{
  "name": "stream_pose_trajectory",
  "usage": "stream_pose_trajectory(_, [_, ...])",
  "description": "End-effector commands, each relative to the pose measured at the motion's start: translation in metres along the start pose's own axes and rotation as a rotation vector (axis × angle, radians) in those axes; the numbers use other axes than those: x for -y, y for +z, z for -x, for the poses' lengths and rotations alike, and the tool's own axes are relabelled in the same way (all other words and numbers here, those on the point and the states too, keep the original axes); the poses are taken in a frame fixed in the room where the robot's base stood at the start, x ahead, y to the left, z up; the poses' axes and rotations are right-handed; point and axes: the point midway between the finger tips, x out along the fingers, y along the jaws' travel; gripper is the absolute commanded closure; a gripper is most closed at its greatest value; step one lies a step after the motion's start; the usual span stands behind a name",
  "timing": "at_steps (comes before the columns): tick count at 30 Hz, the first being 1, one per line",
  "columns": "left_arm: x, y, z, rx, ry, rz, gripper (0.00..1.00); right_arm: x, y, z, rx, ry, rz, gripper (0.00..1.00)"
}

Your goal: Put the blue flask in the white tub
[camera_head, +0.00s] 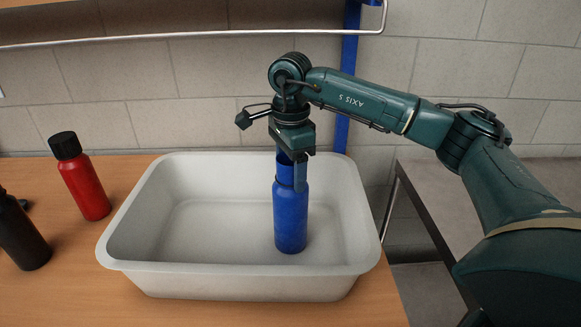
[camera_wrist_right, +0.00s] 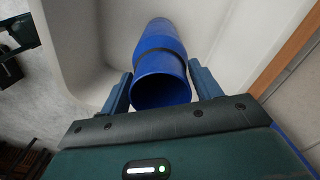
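The blue flask (camera_head: 290,220) stands upright inside the white tub (camera_head: 235,283), right of the tub's middle. My right gripper (camera_head: 293,180) points down from above, with its fingers on either side of the flask's top. I cannot tell whether the flask's base touches the tub floor. The rest of the tub is empty. My left gripper is not in view.
A red bottle (camera_head: 84,182) with a black cap and a dark bottle (camera_head: 20,237) stand on the wooden table (camera_head: 70,285) left of the tub. A metal rail (camera_head: 190,36) runs along the wall above. A grey surface (camera_head: 440,200) lies to the right.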

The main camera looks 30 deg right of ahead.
Motion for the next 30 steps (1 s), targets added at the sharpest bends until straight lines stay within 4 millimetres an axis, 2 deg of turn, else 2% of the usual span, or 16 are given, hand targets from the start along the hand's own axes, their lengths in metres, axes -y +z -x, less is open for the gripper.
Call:
stream_pose_trajectory(3, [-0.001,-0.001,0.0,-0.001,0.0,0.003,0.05,0.0,0.0,0.0,0.0,0.0,0.0,0.27])
stream_pose_trajectory(10, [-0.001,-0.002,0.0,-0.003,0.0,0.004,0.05,0.0,0.0,0.001,0.0,0.0,0.0,0.27])
stream_pose_trajectory(14, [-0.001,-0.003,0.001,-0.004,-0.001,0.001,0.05,0.001,0.0,0.01,0.0,-0.002,0.0,0.27])
stream_pose_trajectory(17, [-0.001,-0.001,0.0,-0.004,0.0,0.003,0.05,0.001,0.0,0.025,0.0,-0.005,0.0,0.27])
stream_pose_trajectory(24, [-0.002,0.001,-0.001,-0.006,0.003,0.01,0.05,0.001,0.001,0.079,0.002,-0.005,0.0,0.27])
stream_pose_trajectory(30, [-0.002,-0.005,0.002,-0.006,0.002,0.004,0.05,0.001,0.0,0.114,0.0,-0.003,0.0,0.27])
